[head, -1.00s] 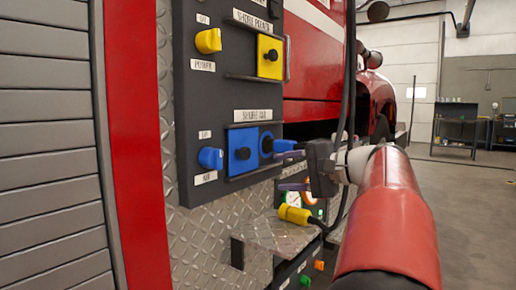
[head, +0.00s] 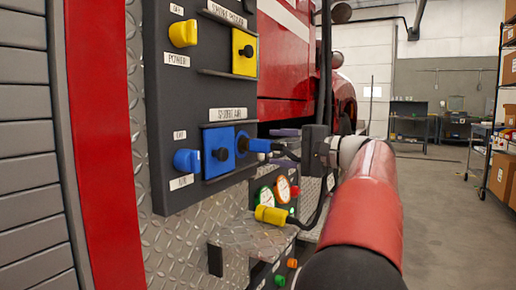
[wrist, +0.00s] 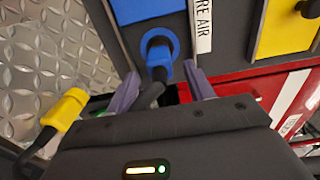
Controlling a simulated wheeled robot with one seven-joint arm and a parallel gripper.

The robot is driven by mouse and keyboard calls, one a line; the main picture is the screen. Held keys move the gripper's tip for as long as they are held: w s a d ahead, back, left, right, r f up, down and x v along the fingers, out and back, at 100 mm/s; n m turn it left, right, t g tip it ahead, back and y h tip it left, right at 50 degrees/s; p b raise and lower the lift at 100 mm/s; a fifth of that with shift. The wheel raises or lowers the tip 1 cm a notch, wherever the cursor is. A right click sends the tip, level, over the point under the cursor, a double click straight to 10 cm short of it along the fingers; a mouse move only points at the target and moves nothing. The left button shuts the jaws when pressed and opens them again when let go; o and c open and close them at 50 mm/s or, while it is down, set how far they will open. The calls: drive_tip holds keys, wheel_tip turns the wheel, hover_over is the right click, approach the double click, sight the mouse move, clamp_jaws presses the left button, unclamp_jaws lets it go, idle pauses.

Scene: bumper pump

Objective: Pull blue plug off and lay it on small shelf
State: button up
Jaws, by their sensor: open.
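My gripper (head: 276,147) is open, with one purple finger above the plug's level and one below. In the wrist view the fingers (wrist: 162,72) stand on either side of the plug with gaps, not clamped on it. The small diamond-plate shelf (head: 240,238) juts out below the panel.
A yellow plug (head: 272,215) with a dark cable lies on the shelf; it also shows in the wrist view (wrist: 66,105). Blue knob (head: 187,160) and yellow knob (head: 183,34) stick out of the panel. The shelf's front part looks bare.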

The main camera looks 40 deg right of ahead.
sight(255, 146)
drive_tip(key=x, duration=0.7)
drive_tip(key=shift+w+p, duration=0.15)
drive_tip(key=shift+p, duration=0.15)
idle(0.8)
clamp_jaws()
drive_tip(key=shift+v, duration=3.05)
drive_tip(key=shift+a, duration=0.1)
